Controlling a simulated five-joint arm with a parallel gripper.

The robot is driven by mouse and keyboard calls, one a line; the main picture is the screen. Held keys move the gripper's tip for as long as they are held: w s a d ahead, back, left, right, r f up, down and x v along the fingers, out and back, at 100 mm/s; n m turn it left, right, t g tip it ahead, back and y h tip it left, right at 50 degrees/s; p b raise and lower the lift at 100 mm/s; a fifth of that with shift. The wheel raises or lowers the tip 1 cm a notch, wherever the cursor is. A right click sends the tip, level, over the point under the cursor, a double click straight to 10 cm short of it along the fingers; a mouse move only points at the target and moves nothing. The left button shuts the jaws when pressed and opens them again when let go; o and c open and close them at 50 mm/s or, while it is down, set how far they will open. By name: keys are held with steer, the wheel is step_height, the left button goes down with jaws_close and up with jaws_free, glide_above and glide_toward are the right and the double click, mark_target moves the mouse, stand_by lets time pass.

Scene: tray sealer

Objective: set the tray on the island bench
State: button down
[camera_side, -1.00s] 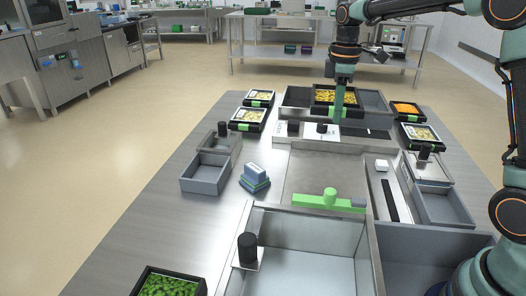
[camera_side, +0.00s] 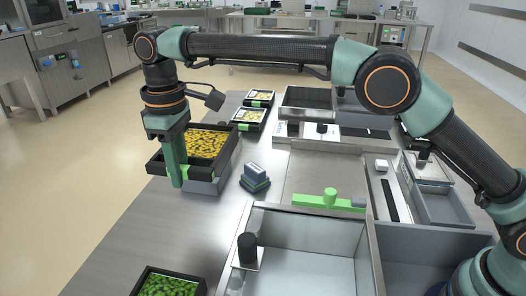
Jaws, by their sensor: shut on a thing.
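My gripper (camera_side: 176,160) is shut on a black tray (camera_side: 164,167) filled with yellow pieces. The tray looks roughly level. I cannot tell how far above the bench or bin it is. Another steel bench (camera_side: 280,72) stands at the back of the room; nothing labels either one as the island bench.
Two filled black trays (camera_side: 248,116) stand behind the held tray. A tray of green leaves (camera_side: 168,284) lies at the front. The bench's left front is clear. My arm hides part of the right side.

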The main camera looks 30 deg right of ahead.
mark_target(186, 267)
steer(key=a+f, duration=0.1)
steer(key=f, duration=0.5)
steer(key=s+a+f, duration=0.1)
steer(key=f, duration=0.6)
steer(key=s+a+f, duration=0.1)
steer(key=f, duration=0.6)
steer(key=shift+a+f, duration=0.25)
steer(key=shift+a, duration=0.1)
steer(key=shift+f, duration=0.15)
steer(key=c, duration=0.8)
jaws_free()
steer(key=shift+o, duration=0.2)
